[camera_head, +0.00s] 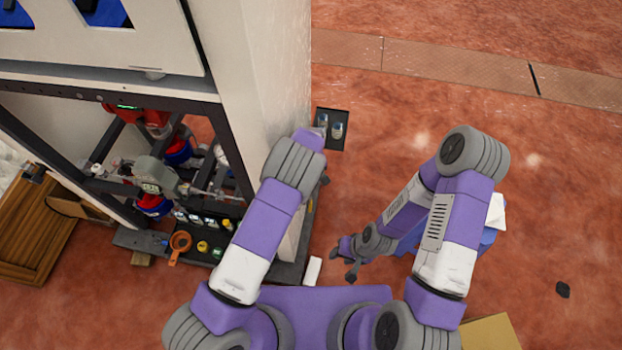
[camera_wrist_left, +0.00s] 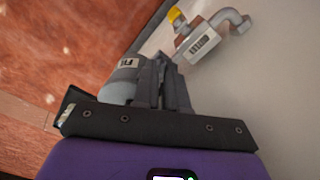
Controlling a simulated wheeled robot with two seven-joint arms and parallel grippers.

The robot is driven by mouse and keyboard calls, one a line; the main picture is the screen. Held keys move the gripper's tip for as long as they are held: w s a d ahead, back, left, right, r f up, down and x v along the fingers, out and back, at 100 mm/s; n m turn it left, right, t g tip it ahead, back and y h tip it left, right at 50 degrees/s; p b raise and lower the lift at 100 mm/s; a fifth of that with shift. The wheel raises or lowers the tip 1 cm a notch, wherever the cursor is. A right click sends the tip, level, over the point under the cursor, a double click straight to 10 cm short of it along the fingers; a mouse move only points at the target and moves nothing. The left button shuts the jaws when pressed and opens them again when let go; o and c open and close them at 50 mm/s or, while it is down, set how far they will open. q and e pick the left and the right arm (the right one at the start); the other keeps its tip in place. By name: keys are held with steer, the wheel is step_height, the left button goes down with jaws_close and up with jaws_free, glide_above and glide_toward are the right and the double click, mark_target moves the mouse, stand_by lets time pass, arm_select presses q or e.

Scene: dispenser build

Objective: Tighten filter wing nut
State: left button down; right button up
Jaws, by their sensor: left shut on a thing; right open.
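In the left wrist view, my left gripper (camera_wrist_left: 162,82) is shut, its dark grey fingers beside a pale rounded body with a printed label (camera_wrist_left: 125,88), which may be the filter. The fingers hide what is between them, and I cannot make out a wing nut. In the head view, my left arm reaches up along the pale cabinet side wall (camera_head: 270,70), and its gripper is hidden behind the wrist. My right gripper (camera_head: 348,262) is open and empty, low over the red floor, right of the cabinet base.
A grey pipe fitting (camera_wrist_left: 200,42) with a yellow end and a label is on the pale wall. A black tray (camera_head: 345,143) with small bottles lies beside the cabinet. An open dark frame (camera_head: 60,105) holds machinery at the left. The red floor at the right is mostly clear.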

arm_select(q)
steer(key=shift+m, duration=0.8)
